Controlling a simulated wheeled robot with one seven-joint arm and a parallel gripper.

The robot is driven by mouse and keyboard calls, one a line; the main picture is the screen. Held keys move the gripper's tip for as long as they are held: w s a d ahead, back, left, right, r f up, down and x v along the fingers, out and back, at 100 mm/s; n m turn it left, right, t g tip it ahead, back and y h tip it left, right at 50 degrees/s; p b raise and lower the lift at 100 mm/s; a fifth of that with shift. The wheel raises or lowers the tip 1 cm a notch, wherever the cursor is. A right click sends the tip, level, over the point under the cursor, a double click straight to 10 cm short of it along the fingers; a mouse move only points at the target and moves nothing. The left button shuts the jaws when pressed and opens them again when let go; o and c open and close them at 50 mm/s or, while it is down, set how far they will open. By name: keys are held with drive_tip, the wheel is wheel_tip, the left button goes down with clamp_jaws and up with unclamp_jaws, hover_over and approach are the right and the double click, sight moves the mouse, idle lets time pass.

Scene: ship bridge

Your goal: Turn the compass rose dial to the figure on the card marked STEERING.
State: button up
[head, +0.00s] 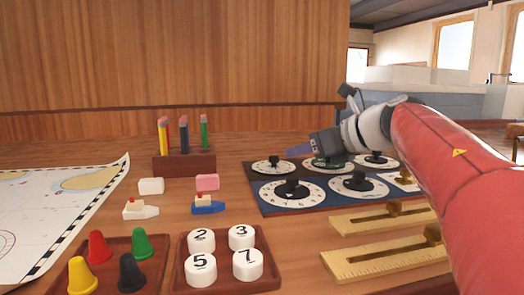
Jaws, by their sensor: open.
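A dark dial panel (262,205) lies on the table right of centre, with several round white dials that have black knobs. The front-left dial (268,193) has marks and figures around its rim. The front-middle dial (340,189), back-left dial (262,170) and back-right dial (388,163) also show. A back-middle dial (326,167) is partly hidden by my gripper. Which dial bears the compass rose is too small to tell. My gripper (299,150) is open above the panel's back part, apparently holding nothing.
Two wooden slide scales (370,262) with brass knobs lie in front of the panel. A pencil block (184,164), model boats (208,206), a tray of numbered pieces (178,277), coloured cones (140,244) and a chart (50,215) are to the left.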

sight(274, 157)
drive_tip(key=x, duration=0.7)
drive_tip(key=shift+w+a, duration=0.1)
drive_tip(key=shift+a, duration=0.05)
clamp_jaws()
drive_tip(key=shift+s+a+m+t+h, duration=0.2)
drive_tip(key=shift+a+m+t+h, duration=0.05)
drive_tip(key=shift+m+t+h, duration=1.35)
drive_tip(key=shift+m+h, duration=0.8)
drive_tip(key=shift+m, duration=0.1)
drive_tip(key=shift+a, duration=0.1)
drive_tip(key=shift+s+a+f+m+h, duration=0.1)
drive_tip(key=shift+a+m+h, duration=0.05)
drive_tip(key=shift+m+h, duration=0.4)
